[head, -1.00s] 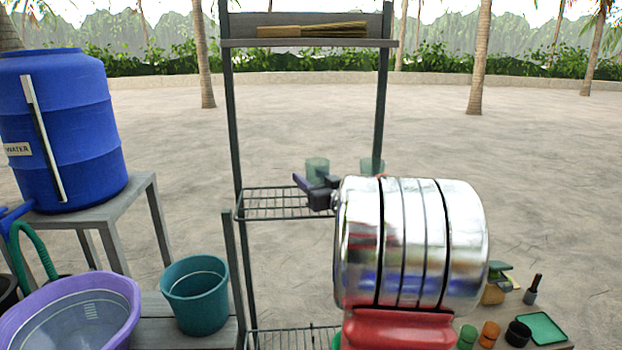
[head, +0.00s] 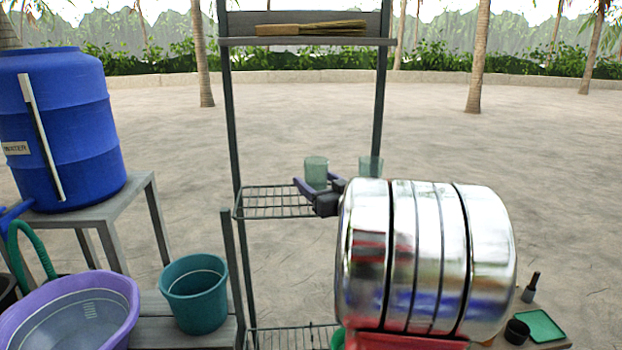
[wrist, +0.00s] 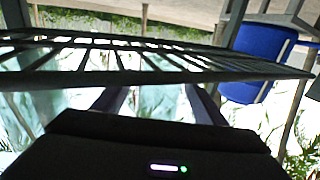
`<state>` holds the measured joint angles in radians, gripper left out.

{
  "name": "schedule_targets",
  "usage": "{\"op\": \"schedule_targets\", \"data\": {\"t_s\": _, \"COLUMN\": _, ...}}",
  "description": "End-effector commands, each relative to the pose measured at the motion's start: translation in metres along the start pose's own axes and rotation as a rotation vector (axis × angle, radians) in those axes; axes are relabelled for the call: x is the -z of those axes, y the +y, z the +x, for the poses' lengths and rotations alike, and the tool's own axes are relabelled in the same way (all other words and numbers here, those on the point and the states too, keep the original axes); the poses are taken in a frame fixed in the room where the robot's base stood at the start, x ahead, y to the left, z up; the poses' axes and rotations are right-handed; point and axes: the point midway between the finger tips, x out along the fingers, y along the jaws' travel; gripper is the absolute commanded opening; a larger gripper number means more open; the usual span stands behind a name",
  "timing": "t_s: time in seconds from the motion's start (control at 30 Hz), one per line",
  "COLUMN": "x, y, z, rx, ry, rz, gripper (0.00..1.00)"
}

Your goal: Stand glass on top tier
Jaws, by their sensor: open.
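A clear greenish glass (head: 316,172) stands upright at the right part of the rack's wire top tier (head: 262,203). My gripper (head: 317,188) is open, with its purple fingers spread low around this glass. Whether a finger touches the glass cannot be told. A second similar glass (head: 370,167) stands to the right, its lower part hidden behind my silver arm. In the wrist view, pale glass (wrist: 150,100) shows between the two dark fingers, and the tier's wires (wrist: 150,60) cross the upper part.
An upper shelf holds a broom (head: 312,29). A lower wire tier (head: 292,338) is below. A blue water barrel (head: 60,125), a teal bucket (head: 194,298) and a purple basin (head: 65,315) are at left. A green tray (head: 540,326) lies at lower right.

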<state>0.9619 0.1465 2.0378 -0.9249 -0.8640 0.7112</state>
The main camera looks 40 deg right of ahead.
Motion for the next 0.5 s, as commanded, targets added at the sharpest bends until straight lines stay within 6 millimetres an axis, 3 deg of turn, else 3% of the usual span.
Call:
{"op": "schedule_targets", "data": {"t_s": 0.3, "x": 0.0, "y": 0.001, "z": -0.056, "rx": -0.003, "ry": 0.0, "rz": 0.0, "gripper": 0.65}}
{"op": "schedule_targets", "data": {"t_s": 0.5, "x": 0.0, "y": 0.0, "z": -0.077, "rx": -0.001, "ry": 0.0, "rz": 0.0, "gripper": 0.65}}
